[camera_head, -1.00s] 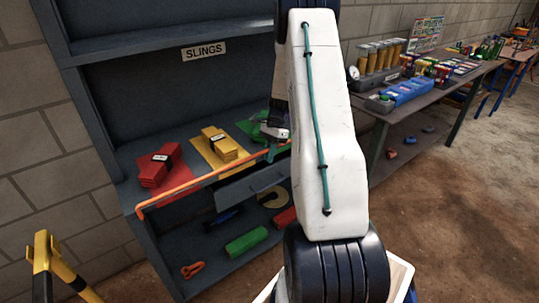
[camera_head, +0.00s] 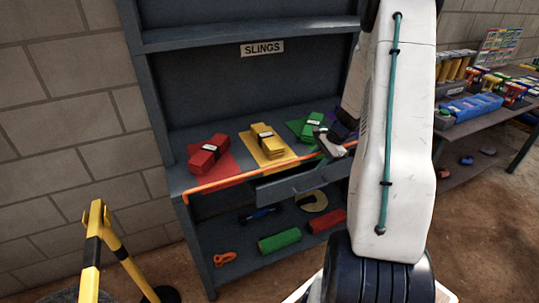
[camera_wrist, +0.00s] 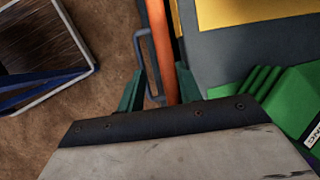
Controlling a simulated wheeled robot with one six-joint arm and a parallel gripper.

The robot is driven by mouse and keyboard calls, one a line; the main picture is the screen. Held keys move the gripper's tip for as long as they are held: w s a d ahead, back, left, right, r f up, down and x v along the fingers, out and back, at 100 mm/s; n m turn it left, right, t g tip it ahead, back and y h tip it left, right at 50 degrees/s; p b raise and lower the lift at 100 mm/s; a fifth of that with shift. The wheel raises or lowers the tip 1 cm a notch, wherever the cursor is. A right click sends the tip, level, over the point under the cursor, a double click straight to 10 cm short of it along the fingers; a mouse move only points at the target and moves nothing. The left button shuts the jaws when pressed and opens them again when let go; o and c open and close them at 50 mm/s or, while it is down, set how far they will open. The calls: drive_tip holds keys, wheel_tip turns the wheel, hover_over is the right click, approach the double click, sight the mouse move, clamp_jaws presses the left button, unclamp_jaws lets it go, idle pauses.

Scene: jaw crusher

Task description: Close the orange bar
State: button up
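The orange bar (camera_head: 255,175) runs across the front of the sling shelf, just below the level of the coloured slings. Its left end bends down at the shelf's left post. My gripper (camera_head: 324,152) is near the right part of the bar. In the wrist view, the orange bar (camera_wrist: 162,45) runs down between the two green fingers of my gripper (camera_wrist: 160,90). I cannot tell the depth between fingertips and bar. My arm hides the bar's far right end in the head view.
A grey drawer (camera_head: 300,184) sits below the bar; its handle (camera_wrist: 143,55) shows beside the bar in the wrist view. Red (camera_head: 208,155), yellow (camera_head: 267,143) and green slings (camera_head: 304,128) lie on the shelf. A yellow-black barrier (camera_head: 92,250) stands at left.

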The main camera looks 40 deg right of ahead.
drive_tip(key=f+n+t, duration=0.1)
drive_tip(key=t, duration=0.2)
drive_tip(key=s+f+t, duration=0.1)
drive_tip(key=t, duration=0.3)
drive_tip(key=f+n+t+h, duration=0.1)
drive_tip(key=t, duration=0.2)
drive_tip(key=shift+s+a+n+t, duration=0.2)
drive_tip(key=shift+s+n+t, duration=0.1)
drive_tip(key=shift+s+t, duration=0.1)
drive_tip(key=t, duration=0.1)
drive_tip(key=f+n+t, duration=0.1)
drive_tip(key=shift+w+t, duration=0.15)
drive_tip(key=shift+t, duration=0.25)
drive_tip(key=shift+s+d, duration=0.15)
drive_tip(key=shift+s, duration=0.2)
drive_tip(key=s+d, duration=0.1)
drive_tip(key=s, duration=0.6)
drive_tip(key=w+a+r+n+g+y, duration=0.3)
drive_tip(key=a+r+y, duration=0.1)
drive_tip(key=a+r, duration=0.3)
drive_tip(key=w+a+r+n+g+y, duration=0.3)
drive_tip(key=a+r+n+y, duration=0.15)
drive_tip(key=a+r, duration=0.25)
drive_tip(key=s+a+r+n+g, duration=0.1)
drive_tip(key=a+r+n+g, duration=0.1)
drive_tip(key=a+r+g, duration=0.2)
drive_tip(key=s+a+r+n+g, duration=0.2)
drive_tip(key=a+r+g, duration=0.3)
drive_tip(key=a, duration=0.5)
drive_tip(key=shift+s+a, duration=0.2)
